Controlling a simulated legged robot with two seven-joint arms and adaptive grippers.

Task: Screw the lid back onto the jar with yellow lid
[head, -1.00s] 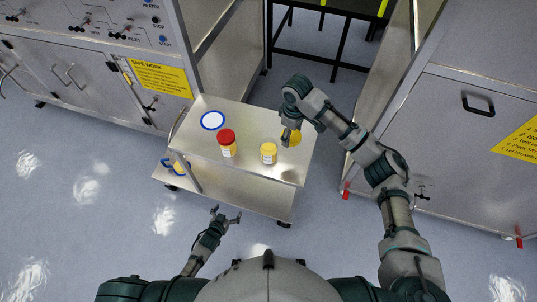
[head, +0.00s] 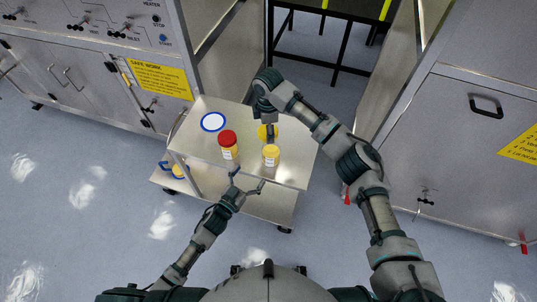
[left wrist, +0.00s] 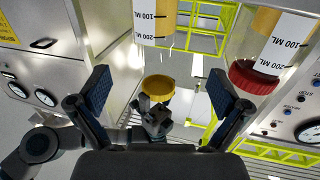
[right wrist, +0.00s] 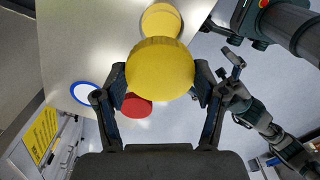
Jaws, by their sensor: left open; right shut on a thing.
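The open jar (head: 271,157) stands upright on the cart, yellow at its top; the left wrist view shows its labelled side (left wrist: 155,22) at the upper edge. My right gripper (head: 268,125) is shut on the yellow lid (head: 262,132), just behind the jar and apart from it. The right wrist view shows the lid (right wrist: 160,70) between both fingers, with the jar's yellow top (right wrist: 161,20) beyond it. My left gripper (head: 247,188) is open and empty at the cart's front edge, just in front of and below the jar.
A red-lidded jar (head: 229,147) stands left of the open jar, close to my left gripper. A blue-rimmed white disc (head: 213,121) lies at the cart top's back left. The cart top (head: 298,165) is clear at the right. Steel cabinets flank the cart.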

